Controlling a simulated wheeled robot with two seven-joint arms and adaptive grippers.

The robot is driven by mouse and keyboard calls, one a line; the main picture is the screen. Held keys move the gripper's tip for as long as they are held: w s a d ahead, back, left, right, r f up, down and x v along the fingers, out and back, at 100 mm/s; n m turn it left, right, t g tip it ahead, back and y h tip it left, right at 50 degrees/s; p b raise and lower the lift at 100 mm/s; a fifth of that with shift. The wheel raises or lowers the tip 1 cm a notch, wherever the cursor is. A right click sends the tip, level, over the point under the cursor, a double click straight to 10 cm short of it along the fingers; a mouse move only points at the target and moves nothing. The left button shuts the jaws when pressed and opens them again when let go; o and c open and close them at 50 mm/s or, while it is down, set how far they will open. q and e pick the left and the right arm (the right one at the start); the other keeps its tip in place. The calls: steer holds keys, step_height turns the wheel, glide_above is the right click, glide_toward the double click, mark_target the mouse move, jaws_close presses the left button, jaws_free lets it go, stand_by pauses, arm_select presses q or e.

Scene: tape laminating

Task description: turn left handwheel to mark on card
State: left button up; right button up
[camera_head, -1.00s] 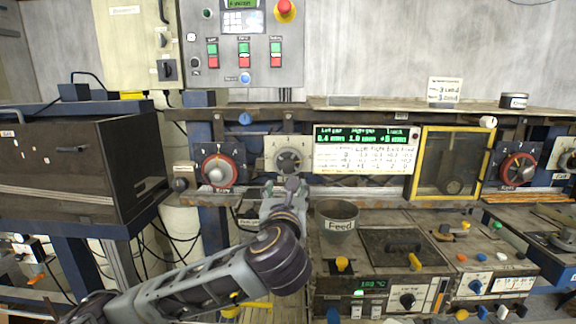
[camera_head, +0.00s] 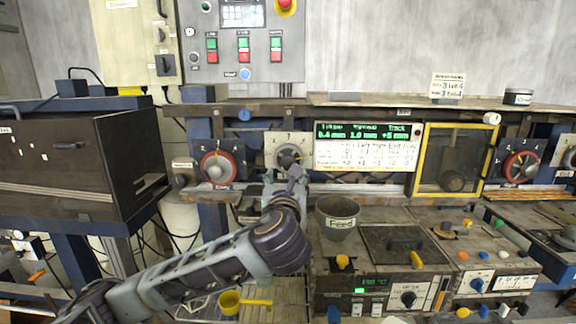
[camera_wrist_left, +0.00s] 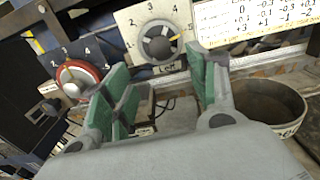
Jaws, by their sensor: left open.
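A grey round handwheel (camera_head: 289,157) sits on a pale plate with a numbered scale, below the machine's shelf. In the left wrist view the handwheel (camera_wrist_left: 159,43) has a yellow mark towards its upper right, and a label below it reads "Left". The small card (camera_head: 447,86) stands on the shelf; its lines seem to begin with 3, but the text is blurred. My left gripper (camera_head: 290,174) is just below and in front of the handwheel. In the left wrist view its green-padded fingers (camera_wrist_left: 160,82) are apart and empty, with the handwheel beyond them. My right gripper is out of view.
A red-rimmed dial (camera_head: 218,168) is left of the handwheel. A lit display panel (camera_head: 367,148) and a yellow-framed window (camera_head: 448,160) are to the right. A Feed cup (camera_head: 337,217) stands close to the right of my left arm.

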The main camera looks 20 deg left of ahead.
arm_select(q)
glide_toward(288, 164)
steer(key=w, duration=0.2)
steer(key=x, duration=0.6)
steer(key=shift+w+a+r+p, duration=0.1)
steer(key=shift+a+p, duration=0.2)
steer(key=shift+p, duration=0.1)
steer(key=shift+w+a, duration=0.15)
steer(key=shift+w, duration=0.3)
steer(key=shift+c, duration=0.7)
steer(key=c, duration=0.7)
steer(key=shift+c, duration=1)
steer(key=shift+n, duration=0.5)
steer(key=shift+n+p, duration=0.4)
steer(key=shift+n, duration=0.1)
steer(key=shift+n+p, duration=0.3)
steer(key=shift+n, duration=2.7)
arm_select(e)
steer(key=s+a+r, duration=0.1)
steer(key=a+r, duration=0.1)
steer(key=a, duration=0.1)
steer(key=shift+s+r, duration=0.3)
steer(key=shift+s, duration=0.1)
